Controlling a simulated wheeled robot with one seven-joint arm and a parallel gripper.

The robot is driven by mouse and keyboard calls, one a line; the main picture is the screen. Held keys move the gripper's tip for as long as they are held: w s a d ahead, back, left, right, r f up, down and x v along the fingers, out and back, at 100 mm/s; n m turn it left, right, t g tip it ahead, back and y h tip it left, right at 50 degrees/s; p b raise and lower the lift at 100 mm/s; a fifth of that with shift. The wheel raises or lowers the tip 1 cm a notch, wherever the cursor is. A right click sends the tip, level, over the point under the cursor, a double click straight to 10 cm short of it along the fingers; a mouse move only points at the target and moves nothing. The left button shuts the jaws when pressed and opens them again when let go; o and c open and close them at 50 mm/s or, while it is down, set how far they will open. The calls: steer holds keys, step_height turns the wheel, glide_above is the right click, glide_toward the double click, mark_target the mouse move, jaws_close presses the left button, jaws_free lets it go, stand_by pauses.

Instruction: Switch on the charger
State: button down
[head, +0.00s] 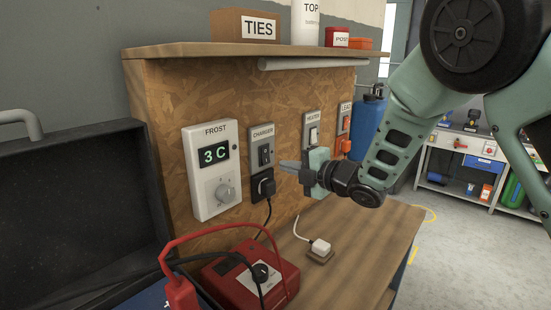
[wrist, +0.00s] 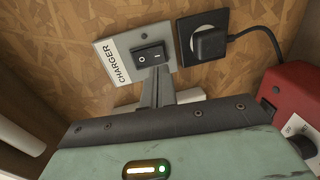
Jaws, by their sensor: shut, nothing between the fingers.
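The charger switch is a grey plate labelled CHARGER (head: 262,133) with a dark rocker (head: 264,155), on the chipboard panel. In the wrist view the plate (wrist: 113,50) appears turned sideways, and its rocker (wrist: 150,53) shows O and I marks. Which side is pressed in I cannot tell. My gripper (head: 283,165) is shut and empty, pointing at the panel just right of the rocker in the head view. In the wrist view its fingertips (wrist: 158,70) overlap the rocker's lower edge near the I end; contact is not clear. A black plug (head: 266,187) sits in the socket below the switch.
The FROST thermostat (head: 211,170) reads 3 C, left of the switch. The HEATER switch (head: 312,130) and LEAD switch (head: 344,119) are to the right. A shelf (head: 240,48) overhangs the panel.

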mark_target(267, 162)
steer(key=p+x, duration=0.1)
steer(key=x, duration=0.3)
steer(key=shift+w+a+p, duration=0.2)
steer(key=shift+a+p, duration=0.05)
steer(key=shift+p, duration=0.05)
steer(key=shift+f+b, duration=0.15)
steer(key=shift+b, duration=0.2)
steer(key=shift+w+a+f+b, duration=0.1)
steer(key=shift+f+b, duration=0.1)
steer(key=shift+b, duration=0.3)
steer(key=shift+r, duration=0.2)
